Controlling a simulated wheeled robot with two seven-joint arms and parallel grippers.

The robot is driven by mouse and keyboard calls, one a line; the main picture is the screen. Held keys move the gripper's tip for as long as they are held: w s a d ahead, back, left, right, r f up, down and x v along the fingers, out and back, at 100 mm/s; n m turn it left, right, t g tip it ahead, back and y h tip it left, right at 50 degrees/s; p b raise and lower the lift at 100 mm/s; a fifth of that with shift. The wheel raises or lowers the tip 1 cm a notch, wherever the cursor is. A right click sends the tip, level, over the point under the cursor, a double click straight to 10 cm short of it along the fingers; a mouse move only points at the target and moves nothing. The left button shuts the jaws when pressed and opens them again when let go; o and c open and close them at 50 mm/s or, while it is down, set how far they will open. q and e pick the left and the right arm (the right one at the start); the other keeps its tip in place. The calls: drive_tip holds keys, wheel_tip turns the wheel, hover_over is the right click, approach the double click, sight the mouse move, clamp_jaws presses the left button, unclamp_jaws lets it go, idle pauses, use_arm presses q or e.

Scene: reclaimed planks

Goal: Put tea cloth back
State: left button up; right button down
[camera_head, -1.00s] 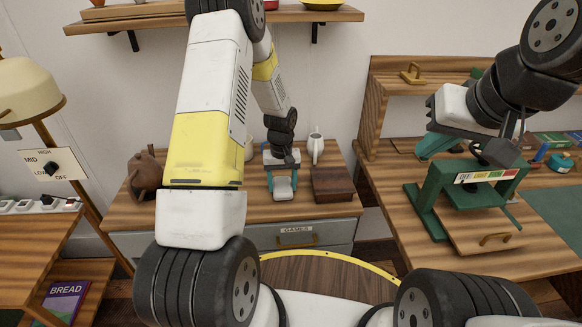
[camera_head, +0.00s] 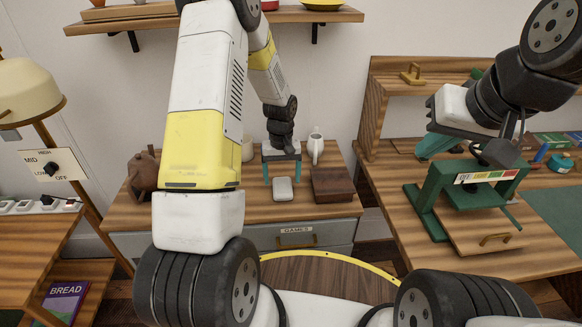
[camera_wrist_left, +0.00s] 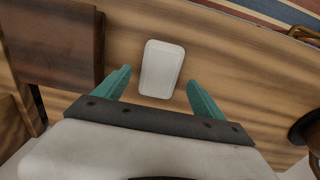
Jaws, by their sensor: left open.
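A small white rounded, flat item (camera_head: 283,188), which may be the folded tea cloth, lies on the wooden top of the drawer cabinet (camera_head: 235,208). It also shows in the left wrist view (camera_wrist_left: 161,69). My left gripper (camera_head: 282,171) points down just behind it in the head view. Its teal fingers are open and apart, one toward each side of the item, with nothing between them that I can see held. My right gripper (camera_head: 437,146) is over the right desk; one teal finger shows, and its opening is hidden.
A brown teapot (camera_head: 144,173) is at the left. A green frame (camera_head: 436,196) stands on the right desk. A shelf (camera_head: 160,22) crosses above.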

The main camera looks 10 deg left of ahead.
use_arm(q)
wheel_tip(320, 180, up, 9)
wheel_tip(320, 180, up, 8)
drive_tip(key=f+t, duration=0.1)
hover_over(282, 186)
drive_tip(key=s, duration=0.3)
drive_tip(key=s+d+r+m+t+h, duration=0.1)
drive_tip(key=s+r+m+t, duration=0.1)
drive_tip(key=s+r, duration=0.6)
drive_tip(key=s+d+r+m+t+h, duration=0.1)
drive_tip(key=s+r+t, duration=0.2)
drive_tip(key=s+r, duration=0.5)
drive_tip(key=s, duration=0.5)
drive_tip(key=shift+d+r+m, duration=0.15)
drive_tip(key=shift+m, duration=0.25)
